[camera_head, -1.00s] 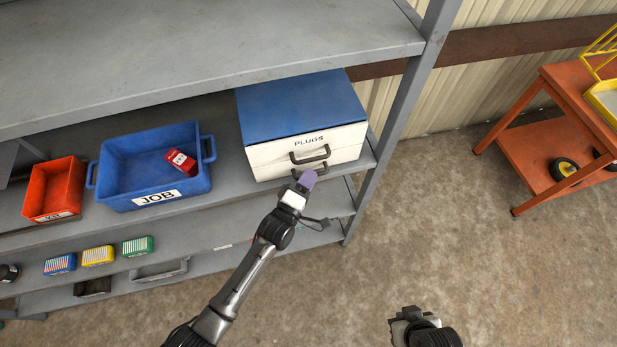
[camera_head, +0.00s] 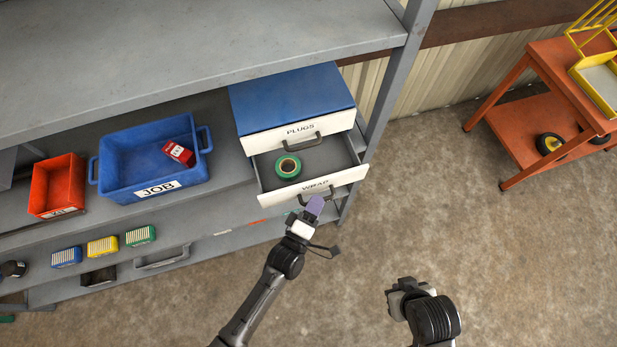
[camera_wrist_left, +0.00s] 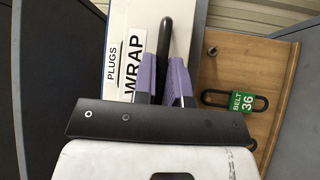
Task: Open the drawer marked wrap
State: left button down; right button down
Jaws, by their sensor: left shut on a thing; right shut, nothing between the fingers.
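The drawer marked WRAP (camera_head: 340,181) is pulled out below the closed PLUGS drawer (camera_head: 284,137) of a blue-topped cabinet (camera_head: 290,97). A green roll of tape (camera_head: 288,166) lies inside it. My left gripper (camera_head: 314,205) is at the WRAP drawer's front. In the left wrist view its purple fingers (camera_wrist_left: 162,82) are shut on the dark drawer handle (camera_wrist_left: 165,42), beside the WRAP label (camera_wrist_left: 134,65). The fingers partly hide the handle. My right gripper (camera_head: 398,292) is shut and empty, low over the floor, away from the shelf.
A blue JOB bin (camera_head: 125,189) holding a red box (camera_head: 179,152) and a red bin (camera_head: 42,201) stand left of the cabinet. Small coloured boxes (camera_head: 103,246) sit on a lower shelf. An orange cart (camera_head: 530,118) stands at right. The floor between is clear.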

pick_arm(q)
jog(key=s+d+p, duration=0.1)
jog(key=s+d, duration=0.1)
jog(key=s, duration=0.4)
jog(key=shift+s, duration=0.35)
jog(key=c, duration=1.2)
grip_release()
jog(key=shift+o, duration=0.2)
jog(key=shift+s, duration=0.1)
